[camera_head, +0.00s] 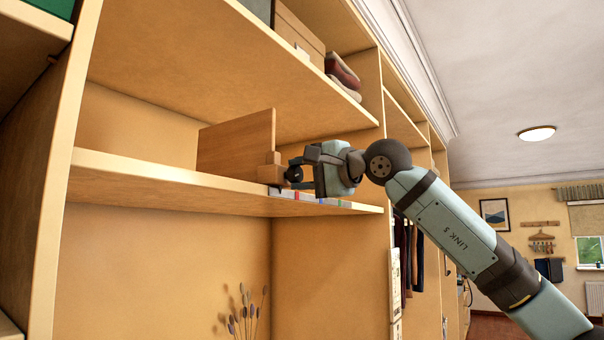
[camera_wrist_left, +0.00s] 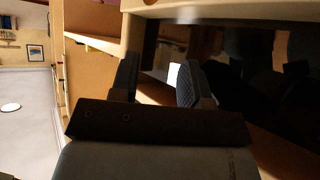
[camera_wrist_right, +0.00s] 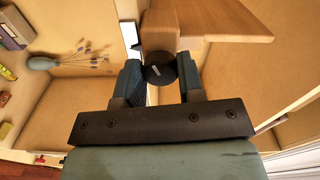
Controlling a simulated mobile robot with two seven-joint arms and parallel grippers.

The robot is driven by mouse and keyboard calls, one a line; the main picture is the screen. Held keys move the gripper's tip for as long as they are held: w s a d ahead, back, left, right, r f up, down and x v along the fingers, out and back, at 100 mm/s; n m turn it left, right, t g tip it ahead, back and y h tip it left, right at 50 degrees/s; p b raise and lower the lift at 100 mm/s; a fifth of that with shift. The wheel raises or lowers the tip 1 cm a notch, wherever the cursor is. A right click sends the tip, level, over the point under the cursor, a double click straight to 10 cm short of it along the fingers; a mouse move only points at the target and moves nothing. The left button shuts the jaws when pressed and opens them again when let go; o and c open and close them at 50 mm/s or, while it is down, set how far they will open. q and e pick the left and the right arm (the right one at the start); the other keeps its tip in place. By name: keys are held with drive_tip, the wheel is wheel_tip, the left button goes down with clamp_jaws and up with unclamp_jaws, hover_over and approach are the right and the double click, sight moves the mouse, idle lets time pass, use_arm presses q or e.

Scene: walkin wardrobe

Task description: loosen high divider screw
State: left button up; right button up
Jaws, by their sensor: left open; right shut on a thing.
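The divider (camera_head: 237,145) is a wooden panel standing upright on the high shelf, with a wooden block at its front lower corner. The divider screw, a dark round knob (camera_wrist_right: 160,74) with a light mark on its face, sits on that block. My right gripper (camera_head: 294,172) reaches in from the right at the shelf's front edge. In the right wrist view its two fingers (camera_wrist_right: 160,82) are closed around the knob's sides. My left gripper (camera_wrist_left: 158,82) shows only in its own wrist view, with its fingers apart and nothing seen between them.
The shelf (camera_head: 150,178) has coloured marks along its front edge near the block. Another shelf runs above, with a box (camera_head: 299,32) and a red item (camera_head: 342,70). Dried stems (camera_head: 243,312) stand below. Dark hanging shapes (camera_wrist_left: 265,75) are near my left gripper.

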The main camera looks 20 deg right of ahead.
drive_tip(key=n, duration=0.5)
drive_tip(key=shift+n, duration=0.3)
idle(0.4)
drive_tip(key=o, duration=0.9)
drive_tip(key=shift+s+d+f, duration=0.15)
drive_tip(key=shift+s+d, duration=0.2)
drive_tip(key=shift+b+v, duration=1.85)
drive_tip(key=shift+v, duration=4.55)
